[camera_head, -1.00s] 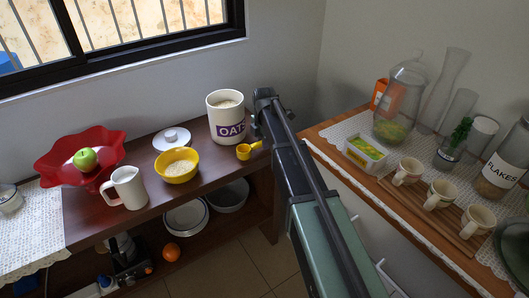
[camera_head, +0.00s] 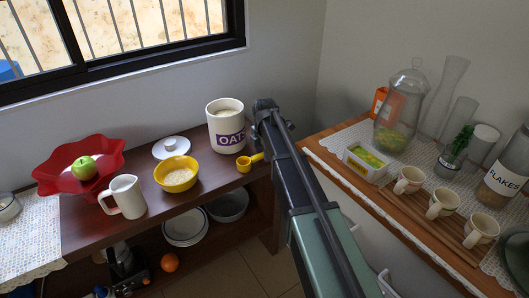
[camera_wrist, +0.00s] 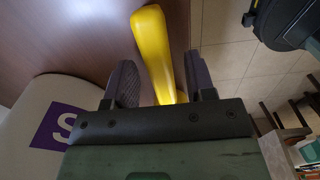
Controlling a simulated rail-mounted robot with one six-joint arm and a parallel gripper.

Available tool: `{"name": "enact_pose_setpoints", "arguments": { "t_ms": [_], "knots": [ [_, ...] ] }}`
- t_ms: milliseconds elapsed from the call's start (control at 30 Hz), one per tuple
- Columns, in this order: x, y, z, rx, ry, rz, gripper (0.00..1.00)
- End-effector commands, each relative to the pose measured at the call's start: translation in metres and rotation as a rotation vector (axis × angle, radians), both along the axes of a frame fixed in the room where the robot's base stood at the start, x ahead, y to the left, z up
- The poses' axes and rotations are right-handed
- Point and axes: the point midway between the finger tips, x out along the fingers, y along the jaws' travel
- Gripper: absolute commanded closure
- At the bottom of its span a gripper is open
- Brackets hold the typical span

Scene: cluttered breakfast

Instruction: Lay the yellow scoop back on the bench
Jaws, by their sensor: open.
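The yellow scoop (camera_head: 244,164) is at the right end of the dark wooden bench (camera_head: 85,222), just in front of the white OATS canister (camera_head: 225,128). It appears to rest on the bench top, its handle pointing right toward my arm. In the wrist view the yellow handle (camera_wrist: 152,40) runs between the two dark fingers of my gripper (camera_wrist: 163,82). The fingers stand apart, with a visible gap on the left side of the handle; the right finger is close to it. The scoop's bowl is not clear in the wrist view. In the head view my arm hides the fingertips.
A yellow bowl of oats (camera_head: 176,175), a white lid (camera_head: 171,147), a white pitcher (camera_head: 124,197) and a red fruit bowl (camera_head: 60,170) stand left of the scoop. A second counter (camera_head: 345,172) with cups and glass jars is on the right. Floor shows between them.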

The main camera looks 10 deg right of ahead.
Motion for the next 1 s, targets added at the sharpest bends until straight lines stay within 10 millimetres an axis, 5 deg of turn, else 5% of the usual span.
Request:
{"name": "enact_pose_setpoints", "arguments": {
  "t_ms": [400, 700, 833, 1000],
  "knots": [
    [0.000, 0.000, 0.107, 0.000, 0.000, 0.000, 0.50],
    [-0.006, 0.001, 0.116, 0.000, 0.000, -0.025, 0.50],
    [-0.057, 0.006, 0.116, 0.001, 0.000, -0.303, 0.50],
    [-0.175, 0.017, 0.116, 0.003, 0.000, -1.055, 0.50]
  ]
}}
